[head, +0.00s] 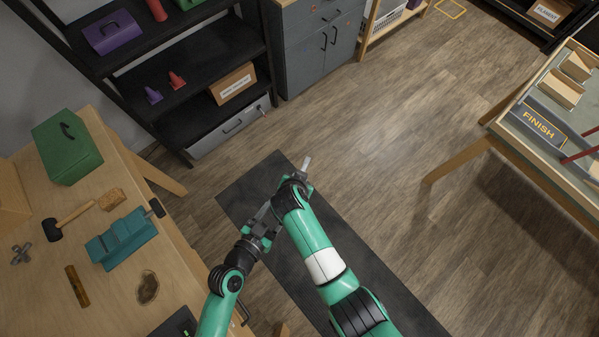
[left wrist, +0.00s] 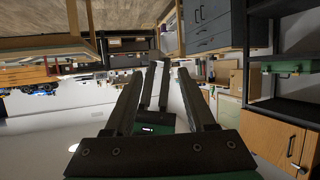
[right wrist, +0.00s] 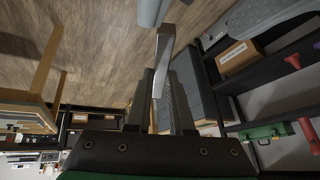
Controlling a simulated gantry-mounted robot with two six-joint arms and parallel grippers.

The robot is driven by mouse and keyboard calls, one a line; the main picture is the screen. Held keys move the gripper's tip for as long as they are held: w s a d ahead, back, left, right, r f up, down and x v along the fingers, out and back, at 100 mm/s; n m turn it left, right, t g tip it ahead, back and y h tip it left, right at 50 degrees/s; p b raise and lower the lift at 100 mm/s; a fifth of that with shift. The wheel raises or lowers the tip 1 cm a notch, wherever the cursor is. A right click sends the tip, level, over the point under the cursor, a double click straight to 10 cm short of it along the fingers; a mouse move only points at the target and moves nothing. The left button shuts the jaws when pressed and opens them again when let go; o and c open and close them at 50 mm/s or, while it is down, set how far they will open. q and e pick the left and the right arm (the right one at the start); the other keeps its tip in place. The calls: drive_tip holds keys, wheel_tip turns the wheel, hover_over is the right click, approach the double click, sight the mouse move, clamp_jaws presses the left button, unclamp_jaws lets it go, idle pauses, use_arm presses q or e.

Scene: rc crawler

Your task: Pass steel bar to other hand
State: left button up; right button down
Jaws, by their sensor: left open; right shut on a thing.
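The steel bar (head: 306,164) is a narrow grey metal piece; its light end sticks out past my right gripper (head: 297,184) in the head view. In the right wrist view the bar (right wrist: 165,60) runs up from between the closed fingers. My left gripper (head: 265,222) is close beside the right one, below and left of it. In the left wrist view its fingers are spread, and a pale bar-like piece (left wrist: 153,85) shows between them. I cannot tell whether the fingers touch it. The arms hide part of the bar.
Black shelves (head: 180,60) stand behind. A table with a FINISH sign (head: 538,124) is at right. Open floor and a dark mat (head: 370,270) lie below.

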use_arm(q)
drive_tip(key=s+a+r+n, duration=0.2)
drive_tip(key=s+a, duration=0.1)
drive_tip(key=s, duration=0.2)
drive_tip(key=w+a+r+n+t+y, duration=0.15)
drive_tip(key=w+r, duration=0.35)
drive_tip(key=r, duration=0.5)
drive_tip(key=w+a+r+t, duration=0.25)
drive_tip(key=w+r, duration=0.25)
drive_tip(key=r, duration=0.6)
drive_tip(key=w+a+r+n+t+y, duration=0.1)
drive_tip(key=w+r+t, duration=0.25)
drive_tip(key=r, duration=0.65)
drive_tip(key=s+a+r+t, duration=0.1)
drive_tip(key=s+r+t, duration=0.1)
drive_tip(key=r, duration=0.9)
drive_tip(key=s+a+r+t+y, duration=0.1)
drive_tip(key=s+r+t, duration=0.2)
drive_tip(key=r, duration=0.8)
drive_tip(key=s+a+r+t+y, duration=0.1)
drive_tip(key=s+a+r+t, duration=0.1)
drive_tip(key=r, duration=0.9)
drive_tip(key=shift+s+t, duration=0.2)
drive_tip(key=shift+t, duration=0.35)
